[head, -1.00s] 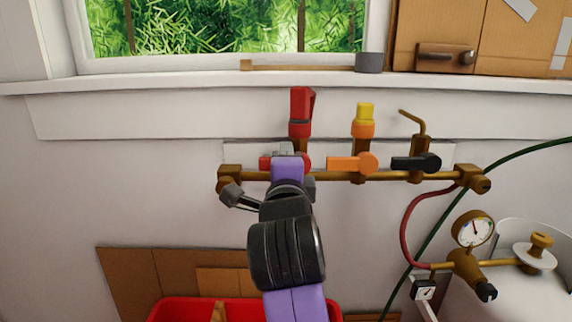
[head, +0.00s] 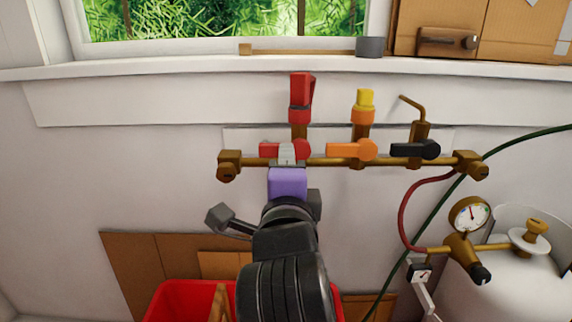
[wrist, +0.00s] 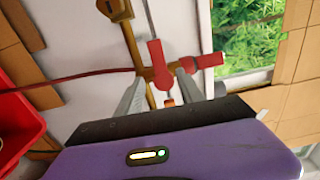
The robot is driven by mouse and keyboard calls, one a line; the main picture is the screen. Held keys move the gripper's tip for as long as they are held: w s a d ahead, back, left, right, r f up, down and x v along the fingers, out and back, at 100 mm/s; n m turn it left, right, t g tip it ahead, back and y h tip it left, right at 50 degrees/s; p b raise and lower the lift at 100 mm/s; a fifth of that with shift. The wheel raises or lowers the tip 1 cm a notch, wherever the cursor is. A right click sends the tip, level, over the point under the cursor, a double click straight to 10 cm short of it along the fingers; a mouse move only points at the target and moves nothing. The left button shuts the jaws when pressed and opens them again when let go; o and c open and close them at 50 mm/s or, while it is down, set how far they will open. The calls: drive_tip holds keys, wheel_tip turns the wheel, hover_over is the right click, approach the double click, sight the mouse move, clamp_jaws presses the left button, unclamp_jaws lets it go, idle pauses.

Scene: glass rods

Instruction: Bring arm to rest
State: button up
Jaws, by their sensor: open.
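My gripper (head: 287,152) is in front of the left end of the brass manifold pipe, in the middle of the head view. Its jaws are open. In the wrist view the gripper (wrist: 160,92) has its grey fingers apart, with the red valve handle (wrist: 157,66) showing between and beyond them. Nothing appears held. In the head view the red handle (head: 268,150) points left along the pipe, partly hidden by a finger. I cannot tell whether the fingers touch it. My arm rises from the bottom of the head view.
Orange (head: 348,150) and black (head: 408,149) handles sit right of the red one. A gauge (head: 469,214), red hose (head: 404,215) and white tank (head: 525,280) are at right. A red bin (head: 175,302) is below. Open wall lies left.

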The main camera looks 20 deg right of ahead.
drive_tip(key=s+a+r+n+t+y, duration=0.1)
drive_tip(key=a+r+n+t+y, duration=0.3)
drive_tip(key=n, duration=0.5)
drive_tip(key=s+a+f+n+y, duration=0.1)
drive_tip(key=s+f+n+y, duration=0.5)
drive_tip(key=f+n, duration=0.45)
drive_tip(key=s+d+f+n+g+h, duration=0.1)
drive_tip(key=s+d+f+g, duration=0.15)
drive_tip(key=s+f, duration=0.65)
drive_tip(key=s+d+f+n+g+h, duration=0.15)
drive_tip(key=s+d+f, duration=0.35)
drive_tip(key=s, duration=0.9)
drive_tip(key=s+d+f+g+h, duration=0.2)
drive_tip(key=s+f, duration=0.6)
drive_tip(key=s, duration=0.3)
wheel_tip(320, 180, up, 25)
drive_tip(key=p, duration=2.5)
drive_tip(key=shift+s+d+r+p, duration=0.2)
drive_tip(key=shift+p, duration=0.1)
